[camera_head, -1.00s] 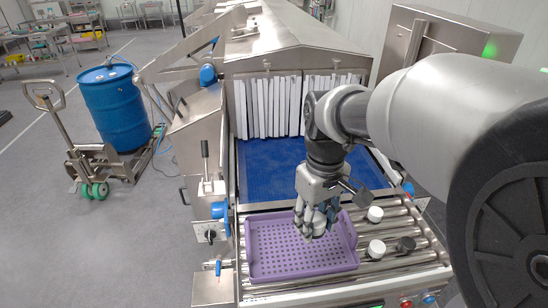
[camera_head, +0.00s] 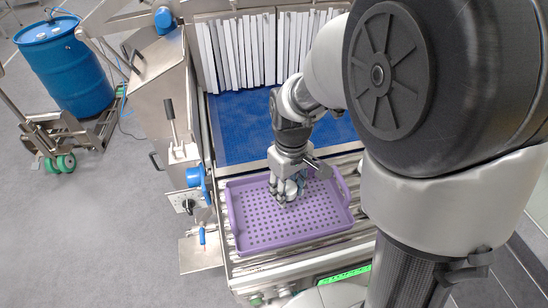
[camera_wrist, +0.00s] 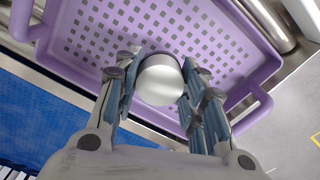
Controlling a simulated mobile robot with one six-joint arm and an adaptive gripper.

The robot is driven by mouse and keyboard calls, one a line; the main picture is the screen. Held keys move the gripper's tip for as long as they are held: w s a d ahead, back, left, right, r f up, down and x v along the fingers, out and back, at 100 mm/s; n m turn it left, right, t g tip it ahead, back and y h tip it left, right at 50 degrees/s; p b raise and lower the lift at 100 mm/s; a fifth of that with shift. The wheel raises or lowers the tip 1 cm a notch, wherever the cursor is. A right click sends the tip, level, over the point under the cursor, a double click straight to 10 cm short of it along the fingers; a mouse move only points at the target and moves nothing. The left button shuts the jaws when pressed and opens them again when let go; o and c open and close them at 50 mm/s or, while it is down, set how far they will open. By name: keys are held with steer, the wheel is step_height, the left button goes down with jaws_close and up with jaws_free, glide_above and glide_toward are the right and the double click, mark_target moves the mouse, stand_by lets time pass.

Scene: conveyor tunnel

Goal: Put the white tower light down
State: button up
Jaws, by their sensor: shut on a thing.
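My gripper (camera_head: 287,194) points down over the purple perforated tray (camera_head: 262,230), above its upper right part. The fingers mostly hide the light in the head view. The tray (camera_wrist: 225,25) shows behind the light in the wrist view. I cannot tell whether the light touches the tray floor. The visible tray floor is empty.
The tray sits on steel rollers (camera_head: 345,160) before a blue conveyor belt (camera_head: 240,125) and a white strip curtain (camera_head: 240,50). A control box with a lever (camera_head: 180,150) stands left of the tray. A blue drum (camera_head: 65,65) and pallet truck (camera_head: 60,140) stand farther left.

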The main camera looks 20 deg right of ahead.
mark_target(288, 187)
steer(key=shift+f+b, duration=0.65)
steer(key=shift+f, duration=2.2)
steer(key=shift+f, duration=0.1)
steer(key=o, duration=1.3)
step_height(288, 187, up, 11)
steer(key=p, duration=0.3)
steer(key=shift+s+r, duration=0.1)
steer(key=shift+r, duration=0.65)
steer(key=s+r+m+t, duration=0.2)
steer(key=s+r, duration=0.2)
steer(key=s, duration=0.3)
steer(key=s+r+m+t, duration=0.2)
steer(key=s+r, duration=0.3)
steer(key=s, duration=0.3)
steer(key=shift+r+m+t, duration=0.3)
